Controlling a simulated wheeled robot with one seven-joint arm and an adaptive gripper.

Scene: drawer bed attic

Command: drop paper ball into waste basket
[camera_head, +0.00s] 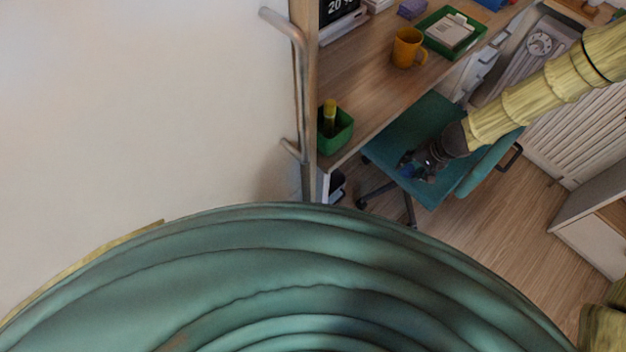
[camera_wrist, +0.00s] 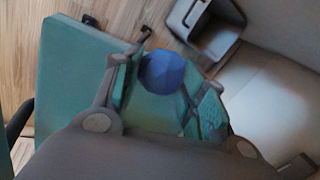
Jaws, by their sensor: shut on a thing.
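A blue faceted ball, apparently the paper ball (camera_wrist: 162,73), sits between the fingers of my gripper (camera_wrist: 166,76) in the wrist view. The gripper is shut on it. In the head view my gripper (camera_head: 421,167) is above the teal chair seat, and a small bit of the blue ball (camera_head: 405,160) shows beside its fingers. A grey open-topped container, likely the waste basket (camera_wrist: 226,32), stands on the floor at the top of the wrist view, beyond the chair's edge and apart from the ball. I cannot make out this container in the head view.
The teal chair (camera_head: 425,113) stands by the wooden desk (camera_head: 362,88). On the desk are an orange mug (camera_head: 407,48), a green tray (camera_head: 478,37) and a green pen cup (camera_head: 334,138). A white cabinet (camera_head: 592,235) is at right. Wooden floor (camera_head: 510,220) is clear between.

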